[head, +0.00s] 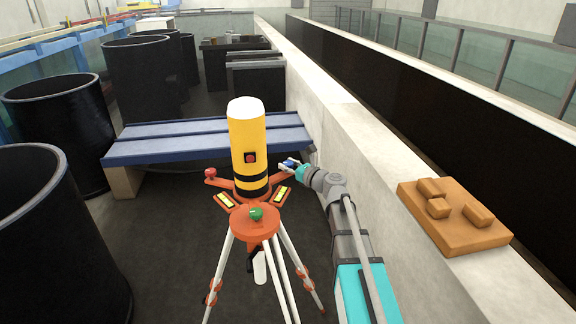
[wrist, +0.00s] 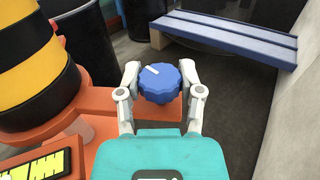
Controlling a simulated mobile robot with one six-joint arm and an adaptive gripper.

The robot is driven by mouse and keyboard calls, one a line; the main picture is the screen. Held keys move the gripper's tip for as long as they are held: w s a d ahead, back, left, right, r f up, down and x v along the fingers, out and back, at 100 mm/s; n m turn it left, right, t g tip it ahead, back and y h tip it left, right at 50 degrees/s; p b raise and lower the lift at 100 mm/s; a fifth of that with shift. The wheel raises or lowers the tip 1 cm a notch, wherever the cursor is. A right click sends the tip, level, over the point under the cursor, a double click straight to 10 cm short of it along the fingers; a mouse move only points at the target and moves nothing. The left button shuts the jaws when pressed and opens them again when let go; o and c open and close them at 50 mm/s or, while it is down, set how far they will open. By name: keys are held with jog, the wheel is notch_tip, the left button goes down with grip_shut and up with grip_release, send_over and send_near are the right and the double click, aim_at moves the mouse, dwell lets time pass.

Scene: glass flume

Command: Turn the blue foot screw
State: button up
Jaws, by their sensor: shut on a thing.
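The blue foot screw (wrist: 160,84) is a knurled knob with a white mark on its top, pointing to the upper left in the wrist view. My gripper (wrist: 161,90) has one finger on each side of it and is shut on it. In the head view the screw (head: 289,163) is small and partly covered by my gripper (head: 292,166). The screw sits on the right arm of an orange base that carries a yellow instrument (head: 247,145) with black bands and a white top. A red foot screw (head: 210,173) and a green foot screw (head: 256,213) stand on the other arms.
White tripod legs (head: 287,262) stand below the base. A blue bench (head: 150,147) is behind it. Black tubs (head: 70,110) line the left. A pale wall (head: 345,125) runs along the right, with an orange block tray (head: 445,236) on it.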

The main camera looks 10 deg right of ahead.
jog(key=shift+m+t+h, duration=0.85)
jog(key=shift+m+h, duration=0.6)
jog(key=shift+h, duration=0.6)
jog(key=shift+m+t+h, duration=0.85)
jog(key=shift+m+h, duration=0.6)
jog(key=shift+h, duration=0.6)
jog(key=shift+w+a+m+h, duration=0.1)
jog(key=shift+m+h, duration=0.85)
jog(key=shift+h, duration=0.55)
jog(key=shift+w+m+h, duration=0.1)
jog(key=shift+m+h, duration=0.85)
jog(key=shift+h, duration=0.55)
jog(key=shift+m+g+h, duration=0.3)
jog(key=shift+m+h, duration=0.3)
jog(key=shift+h, duration=0.3)
jog(key=shift+s+m+h, duration=0.1)
jog(key=shift+m+h, duration=0.2)
jog(key=shift+h, duration=0.2)
jog(key=o, duration=1.2)
jog(key=shift+c, duration=0.2)
jog(key=shift+s+n+y, duration=0.1)
jog(key=shift+n+y, duration=0.6)
jog(key=shift+y, duration=0.2)
